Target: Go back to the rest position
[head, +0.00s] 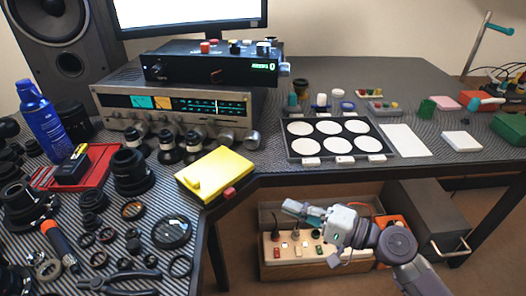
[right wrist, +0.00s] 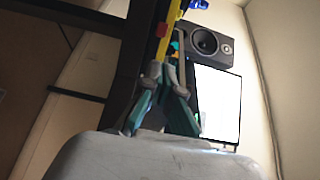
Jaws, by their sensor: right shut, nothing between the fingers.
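My right gripper (head: 292,207) is in front of the table's front edge, low over the gap below the tabletop. It is shut and empty, and its fingers point left. In the right wrist view its fingers (right wrist: 165,72) come together, with the dark table edge beyond them. My left gripper is in neither view.
A yellow box (head: 216,172) sits at the table's inner corner, near my right gripper. A tray with white discs (head: 290,151) lies behind the gripper. A power strip (head: 304,264) stands below it. Lens parts and pliers (head: 118,281) crowd the left side. A monitor (right wrist: 217,102) stands beyond.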

